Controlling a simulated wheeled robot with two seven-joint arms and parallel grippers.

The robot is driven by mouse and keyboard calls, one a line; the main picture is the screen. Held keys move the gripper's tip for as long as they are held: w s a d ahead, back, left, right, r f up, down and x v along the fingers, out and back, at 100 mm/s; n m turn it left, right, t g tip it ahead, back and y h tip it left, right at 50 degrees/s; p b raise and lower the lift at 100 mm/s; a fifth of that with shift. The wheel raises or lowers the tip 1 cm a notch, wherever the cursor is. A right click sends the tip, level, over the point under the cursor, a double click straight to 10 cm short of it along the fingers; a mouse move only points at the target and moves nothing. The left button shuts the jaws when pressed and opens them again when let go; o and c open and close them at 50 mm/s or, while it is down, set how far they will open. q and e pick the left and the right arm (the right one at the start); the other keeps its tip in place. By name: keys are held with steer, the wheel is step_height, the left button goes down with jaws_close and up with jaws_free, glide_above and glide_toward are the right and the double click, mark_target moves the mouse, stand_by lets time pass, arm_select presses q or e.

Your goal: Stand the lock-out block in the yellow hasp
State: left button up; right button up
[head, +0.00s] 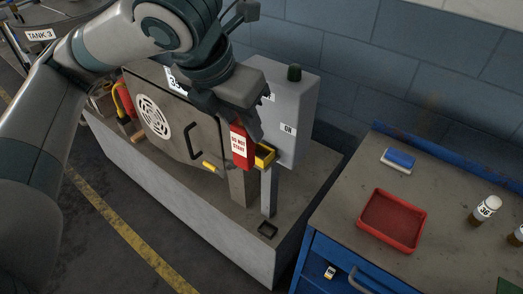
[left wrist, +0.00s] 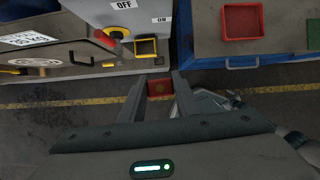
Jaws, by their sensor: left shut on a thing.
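The lock-out block (head: 239,150) is red with a white "DO NOT START" label. My left gripper (head: 246,124) is shut on its upper part and holds it upright in the air. In the left wrist view the block (left wrist: 159,87) shows between the two fingers. The yellow hasp (head: 265,156) is an open box-like holder on the front of the grey switch cabinet, just right of the block in the head view. In the left wrist view the hasp (left wrist: 146,47) is a yellow-rimmed square, apart from and above the block. My right gripper is out of view.
The grey switch cabinet (head: 285,105) stands behind the hasp. The machine door (head: 180,120) with a black handle is to the left. A red rotary handle (left wrist: 106,39) sits beside the hasp. A bench at right carries a red tray (head: 371,237), a blue-topped pad (head: 400,158) and bottles (head: 485,209).

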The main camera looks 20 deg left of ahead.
arm_select(q)
steer(key=shift+r+m, duration=0.35)
steer(key=shift+m, duration=0.05)
steer(key=w+f, duration=0.2)
steer(key=w, duration=0.2)
steer(key=w+f+p, duration=0.1)
steer(key=w+f, duration=0.1)
steer(key=w, duration=0.1)
steer(key=w+f+p, duration=0.1)
steer(key=w+f, duration=0.2)
steer(key=w, duration=0.1)
steer(key=shift+w+a, duration=0.3)
step_height(320, 180, down, 4)
steer(key=shift+f+p, duration=0.1)
steer(key=shift+p, duration=0.55)
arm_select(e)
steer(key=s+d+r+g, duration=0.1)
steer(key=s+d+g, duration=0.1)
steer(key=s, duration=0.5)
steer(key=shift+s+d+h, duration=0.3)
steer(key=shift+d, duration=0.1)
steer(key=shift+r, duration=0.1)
